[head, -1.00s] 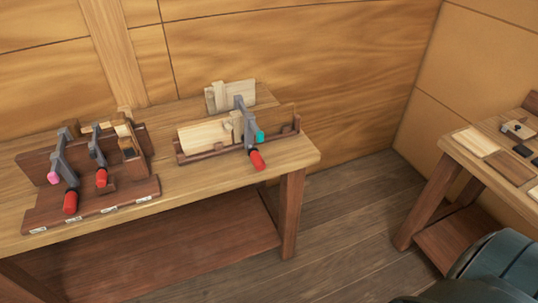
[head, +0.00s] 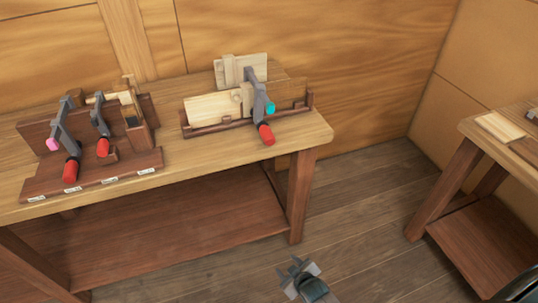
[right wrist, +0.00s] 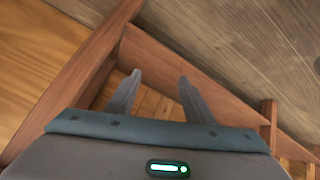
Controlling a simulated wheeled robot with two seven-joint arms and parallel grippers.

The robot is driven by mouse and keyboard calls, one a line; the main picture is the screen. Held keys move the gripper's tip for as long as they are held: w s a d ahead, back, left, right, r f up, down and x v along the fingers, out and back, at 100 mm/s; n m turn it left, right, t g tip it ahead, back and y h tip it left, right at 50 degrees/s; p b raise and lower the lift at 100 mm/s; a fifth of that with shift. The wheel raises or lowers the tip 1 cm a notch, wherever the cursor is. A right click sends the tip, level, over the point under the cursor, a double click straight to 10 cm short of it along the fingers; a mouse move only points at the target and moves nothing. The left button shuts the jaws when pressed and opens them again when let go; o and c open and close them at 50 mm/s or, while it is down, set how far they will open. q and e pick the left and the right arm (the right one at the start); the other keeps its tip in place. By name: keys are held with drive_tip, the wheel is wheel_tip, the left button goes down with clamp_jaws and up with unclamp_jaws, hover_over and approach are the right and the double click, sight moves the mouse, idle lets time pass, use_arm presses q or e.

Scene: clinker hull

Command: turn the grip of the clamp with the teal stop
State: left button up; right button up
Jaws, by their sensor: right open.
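The clamp with the teal stop (head: 259,95) is at the right part of the bench, on a wooden jig (head: 222,128) holding pale boards. Its grey bar slants down toward the front, with the teal stop (head: 270,107) beside its lower part. Its red grip (head: 266,134) points to the bench's front edge. My right gripper (head: 297,270) is low in front of the bench, well below and apart from the clamp. In the right wrist view its two fingers (right wrist: 155,95) are spread with nothing between them. My left gripper is in neither view.
A dark wooden rack (head: 95,182) at the bench's left holds other clamps, one with a pink stop (head: 53,144) and red grips. The bench (head: 200,166) has a lower shelf (head: 170,240) and legs. A second table (head: 470,127) stands right; open floor lies between.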

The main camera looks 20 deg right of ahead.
drive_tip(key=w+r+n+t+b, duration=0.1)
drive_tip(key=w+r+t+b, duration=0.2)
drive_tip(key=w+r, duration=0.65)
drive_tip(key=n+t+b, duration=0.2)
drive_tip(key=t+b, duration=0.4)
approach(264, 129)
drive_tip(key=s+f, duration=0.2)
drive_tip(key=s, duration=0.3)
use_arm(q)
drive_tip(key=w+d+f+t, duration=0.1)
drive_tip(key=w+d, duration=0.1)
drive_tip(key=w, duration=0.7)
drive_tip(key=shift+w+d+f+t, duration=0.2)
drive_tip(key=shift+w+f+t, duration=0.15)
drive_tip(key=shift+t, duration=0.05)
use_arm(e)
drive_tip(key=shift+s+d, duration=0.1)
drive_tip(key=shift+d, duration=0.15)
drive_tip(key=shift+h, duration=0.3)
drive_tip(key=w+p, duration=0.1)
drive_tip(key=w, duration=1.6)
drive_tip(key=shift+w, duration=0.1)
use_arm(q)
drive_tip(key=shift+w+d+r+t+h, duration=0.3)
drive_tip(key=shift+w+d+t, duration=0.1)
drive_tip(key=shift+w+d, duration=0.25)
use_arm(e)
drive_tip(key=shift+w+a, duration=0.1)
drive_tip(key=shift+w, duration=0.05)
